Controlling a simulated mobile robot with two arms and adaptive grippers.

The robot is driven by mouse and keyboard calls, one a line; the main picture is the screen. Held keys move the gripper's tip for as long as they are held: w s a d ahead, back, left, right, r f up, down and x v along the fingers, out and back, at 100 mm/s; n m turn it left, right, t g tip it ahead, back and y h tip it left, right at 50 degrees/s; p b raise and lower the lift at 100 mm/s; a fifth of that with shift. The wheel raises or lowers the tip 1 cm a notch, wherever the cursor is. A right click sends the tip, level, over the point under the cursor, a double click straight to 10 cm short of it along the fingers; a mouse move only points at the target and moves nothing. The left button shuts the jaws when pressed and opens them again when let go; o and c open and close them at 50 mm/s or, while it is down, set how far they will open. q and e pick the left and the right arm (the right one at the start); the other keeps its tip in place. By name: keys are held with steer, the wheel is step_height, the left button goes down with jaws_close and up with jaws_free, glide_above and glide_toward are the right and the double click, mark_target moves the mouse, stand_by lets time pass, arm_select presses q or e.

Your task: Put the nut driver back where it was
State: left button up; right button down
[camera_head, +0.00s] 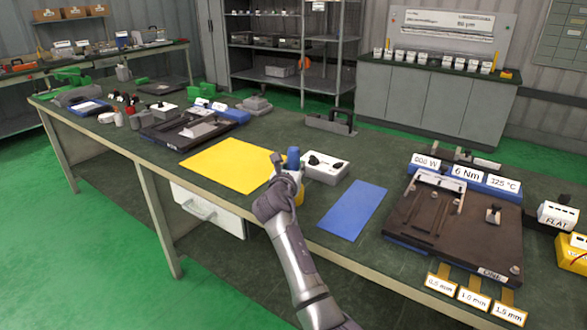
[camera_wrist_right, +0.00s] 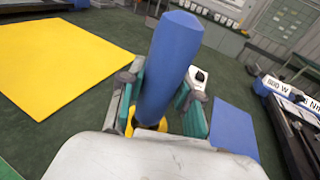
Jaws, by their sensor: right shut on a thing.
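The nut driver (camera_wrist_right: 168,70) has a thick blue handle and stands roughly upright between the fingers of my right gripper in the right wrist view. In the head view its blue top (camera_head: 293,157) shows just beyond my right gripper (camera_head: 287,175). My right gripper is shut on the handle, with a teal finger pad on each side. A yellow piece (camera_wrist_right: 150,125) shows beneath the handle; the driver's lower end is hidden, so I cannot tell whether it is seated in anything. My left gripper is not in view.
A yellow mat (camera_head: 225,163) lies left of my right gripper and a blue mat (camera_head: 353,210) lies right. A white box (camera_head: 325,168) with black parts stands close behind. A dark fixture (camera_head: 455,225) with labels fills the right side.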

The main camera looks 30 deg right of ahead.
steer(key=shift+f, duration=0.35)
stand_by(0.4)
steer(key=c, duration=0.7)
jaws_free()
steer(key=shift+f, duration=0.15)
